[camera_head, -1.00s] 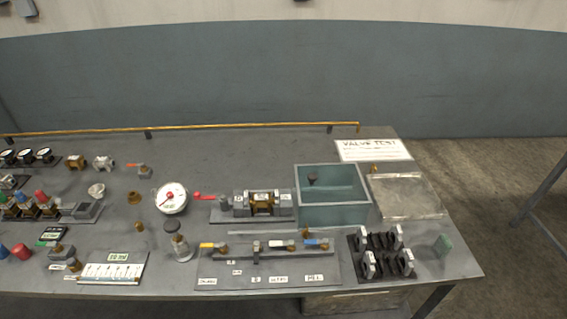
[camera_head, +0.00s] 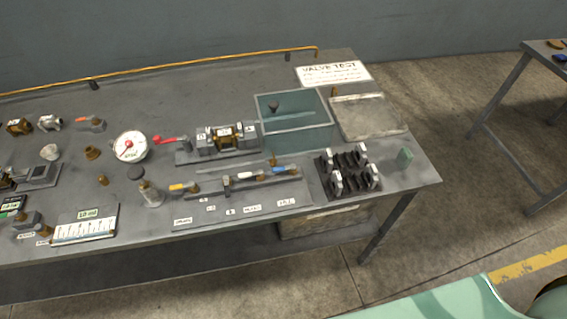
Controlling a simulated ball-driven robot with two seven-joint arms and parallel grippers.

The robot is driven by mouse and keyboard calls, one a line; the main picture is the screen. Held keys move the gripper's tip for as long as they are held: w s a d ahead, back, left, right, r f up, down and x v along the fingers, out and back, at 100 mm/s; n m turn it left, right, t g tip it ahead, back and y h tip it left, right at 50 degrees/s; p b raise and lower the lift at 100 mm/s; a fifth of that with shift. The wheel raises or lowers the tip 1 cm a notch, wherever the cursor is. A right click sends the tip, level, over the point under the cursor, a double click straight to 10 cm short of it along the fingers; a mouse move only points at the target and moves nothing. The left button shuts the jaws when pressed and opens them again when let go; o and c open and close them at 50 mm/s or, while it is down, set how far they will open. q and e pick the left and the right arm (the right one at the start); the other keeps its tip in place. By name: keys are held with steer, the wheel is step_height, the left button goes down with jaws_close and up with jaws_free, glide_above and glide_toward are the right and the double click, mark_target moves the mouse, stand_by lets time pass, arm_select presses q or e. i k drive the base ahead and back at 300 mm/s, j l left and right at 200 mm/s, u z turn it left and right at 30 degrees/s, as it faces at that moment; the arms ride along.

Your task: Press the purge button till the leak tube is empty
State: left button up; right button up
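A white graduated scale panel (camera_head: 85,228) with a green "10 ml" label lies at the front left of the bench; it looks like the leak tube's scale, and its fluid level is too small to read. Left of it stands a grey block (camera_head: 27,222) with a brass fitting (camera_head: 45,231) and small labels too small to read. I cannot tell which part is the purge button. Neither of my grippers is in view.
The bench (camera_head: 230,85) carries a dial gauge (camera_head: 130,147), a red-handled valve fixture (camera_head: 222,138), a teal tank (camera_head: 293,122), a lever valve board (camera_head: 240,200) and a black rack (camera_head: 348,173). Another table (camera_head: 525,105) stands right. The floor between is clear.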

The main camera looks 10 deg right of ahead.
mark_target(38, 228)
steer(key=u, duration=1.6)
